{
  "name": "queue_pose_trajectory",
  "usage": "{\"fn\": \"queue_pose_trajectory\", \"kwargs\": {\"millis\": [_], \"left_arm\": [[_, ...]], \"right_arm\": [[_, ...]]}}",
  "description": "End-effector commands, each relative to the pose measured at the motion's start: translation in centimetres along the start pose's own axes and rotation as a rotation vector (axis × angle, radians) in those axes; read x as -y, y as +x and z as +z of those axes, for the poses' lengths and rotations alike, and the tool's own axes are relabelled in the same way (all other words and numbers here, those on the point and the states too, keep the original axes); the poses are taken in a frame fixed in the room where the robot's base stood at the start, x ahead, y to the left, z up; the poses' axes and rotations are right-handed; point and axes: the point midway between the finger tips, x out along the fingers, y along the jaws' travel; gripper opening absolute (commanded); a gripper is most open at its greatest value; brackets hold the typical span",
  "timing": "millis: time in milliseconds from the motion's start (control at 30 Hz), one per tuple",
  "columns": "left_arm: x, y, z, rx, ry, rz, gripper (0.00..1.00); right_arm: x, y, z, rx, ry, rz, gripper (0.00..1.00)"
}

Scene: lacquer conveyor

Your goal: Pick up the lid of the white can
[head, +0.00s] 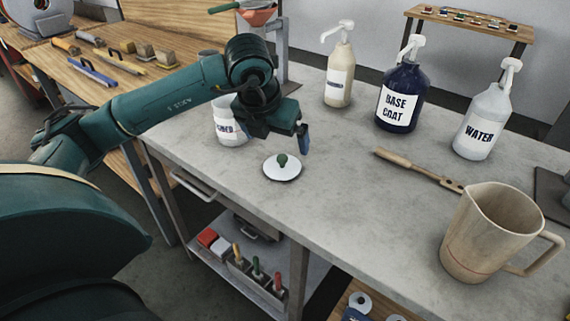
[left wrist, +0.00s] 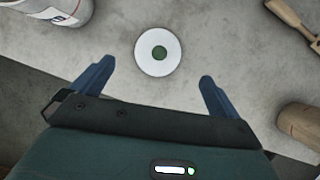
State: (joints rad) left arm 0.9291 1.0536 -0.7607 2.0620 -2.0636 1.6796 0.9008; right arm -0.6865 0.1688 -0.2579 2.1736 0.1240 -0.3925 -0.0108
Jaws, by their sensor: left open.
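The lid (head: 282,167) is a white disc with a green knob, lying flat on the grey table near its front edge. It also shows in the left wrist view (left wrist: 146,61), ahead of the fingertips and between their lines. The white can (head: 229,123) stands to the left of the lid, partly hidden behind my left arm, with dark lettering. A white container with lettering (left wrist: 62,8) shows at the top left of the left wrist view. My left gripper (head: 303,140) is open and empty, above the table near the lid. My right gripper is not in view.
A cream pump bottle (head: 339,80), a BASE COAT bottle (head: 402,92) and a WATER bottle (head: 482,118) stand towards the back. A wooden stirring tool (head: 420,170) and a beige jug (head: 489,235) are on the right. Bare grey tabletop (head: 345,185) lies right of the lid.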

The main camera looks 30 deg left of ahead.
Motion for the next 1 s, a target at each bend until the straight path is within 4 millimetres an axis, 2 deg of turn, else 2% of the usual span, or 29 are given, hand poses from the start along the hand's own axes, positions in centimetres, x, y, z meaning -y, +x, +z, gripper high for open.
{"fn": "queue_pose_trajectory", "kwargs": {"millis": [100,367,633,733,967,1000], "left_arm": [[0.0,2.1,-0.1,-0.003,-0.001,-0.001,1.00],[0.0,4.1,-0.2,-0.003,0.002,-0.001,1.00],[-0.1,7.9,-0.4,-0.002,0.001,-0.003,1.00],[-0.1,8.6,-0.4,-0.002,0.001,-0.003,1.00],[-0.1,8.7,-0.4,-0.001,0.002,-0.003,1.00],[-0.1,8.7,-0.4,-0.001,0.002,-0.003,0.97]], "right_arm": [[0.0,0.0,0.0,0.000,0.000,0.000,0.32],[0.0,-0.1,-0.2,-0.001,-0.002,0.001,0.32],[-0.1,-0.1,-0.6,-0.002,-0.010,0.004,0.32],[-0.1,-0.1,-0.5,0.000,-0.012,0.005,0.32],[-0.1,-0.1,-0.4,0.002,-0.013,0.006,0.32],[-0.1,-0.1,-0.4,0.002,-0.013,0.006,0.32]]}}
